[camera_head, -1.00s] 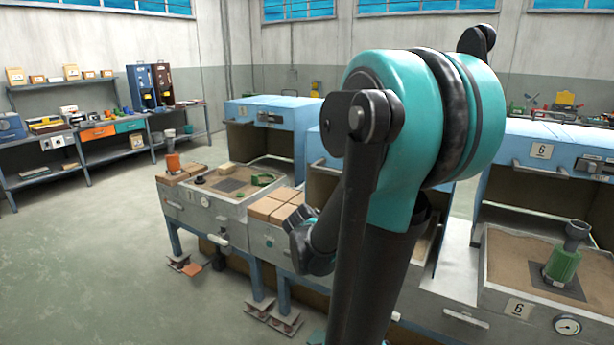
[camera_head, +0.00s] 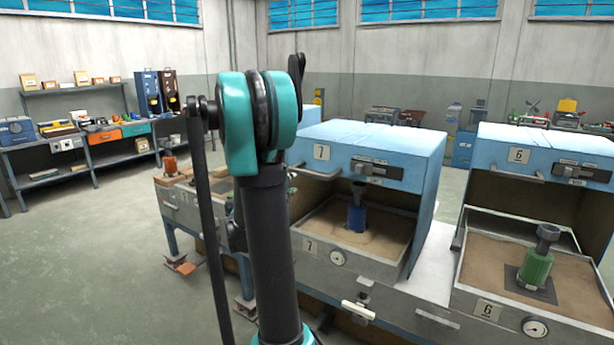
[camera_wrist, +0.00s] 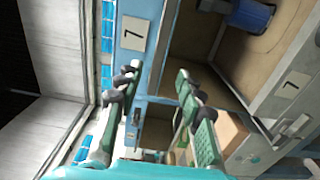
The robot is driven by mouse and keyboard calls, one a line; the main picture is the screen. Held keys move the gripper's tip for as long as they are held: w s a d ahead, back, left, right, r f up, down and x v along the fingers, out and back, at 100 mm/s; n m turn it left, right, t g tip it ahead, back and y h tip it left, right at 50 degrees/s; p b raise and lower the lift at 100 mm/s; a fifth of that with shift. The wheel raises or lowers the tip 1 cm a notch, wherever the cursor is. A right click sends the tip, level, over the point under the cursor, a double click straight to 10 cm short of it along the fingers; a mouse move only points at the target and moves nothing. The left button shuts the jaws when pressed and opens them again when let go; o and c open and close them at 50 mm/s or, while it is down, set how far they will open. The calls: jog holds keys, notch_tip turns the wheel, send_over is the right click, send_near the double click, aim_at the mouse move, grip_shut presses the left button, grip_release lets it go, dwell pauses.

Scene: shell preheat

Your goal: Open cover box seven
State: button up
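Box seven's blue cover (camera_head: 400,140) carries a white 7 plate and a bar handle (camera_head: 314,173). Its front is open, showing a sand bed (camera_head: 385,240) with a blue cylinder (camera_head: 357,220) topped by a dark funnel. In the wrist view the cover's 7 plate (camera_wrist: 134,33) and the lower 7 plate (camera_wrist: 291,84) appear rotated. My gripper (camera_wrist: 156,78) is open, its two green-padded fingers apart with the cover's blue front edge behind the gap. I see nothing held, and cannot tell whether a finger touches the cover. My arm hides the gripper in the head view.
Box six (camera_head: 565,150) stands to the right, its front also open, with a green cylinder (camera_head: 535,268) on its sand. A grey ledge (camera_head: 430,285) lies between the boxes. Shelves (camera_head: 85,140) stand at the far left, with free floor before them.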

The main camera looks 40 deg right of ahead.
aim_at(308, 175)
jog(key=x, duration=1.2)
jog(key=shift+d, duration=0.1)
jog(key=shift+c, duration=0.3)
grip_shut()
